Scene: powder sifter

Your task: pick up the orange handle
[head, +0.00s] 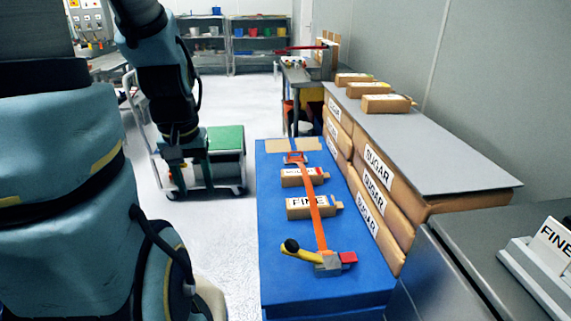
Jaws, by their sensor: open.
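A long orange handle (312,205) lies lengthwise over the blue surface (280,250). Its far end meets a small red-orange piece (295,158). Its near end meets a grey metal block (328,264) with a red part on the right. My gripper (188,172) hangs open and empty, pointing down, left of the blue surface in the picture and apart from the handle. Its fingertips are small and partly blend with the cart behind.
Cardboard packs, one labelled FINE (300,208), lie under or beside the handle. Stacked SUGAR boxes (375,185) under a grey top (420,145) wall off the right side. A green-topped cart (226,139) stands behind my gripper. Floor (225,225) left of the blue surface is clear.

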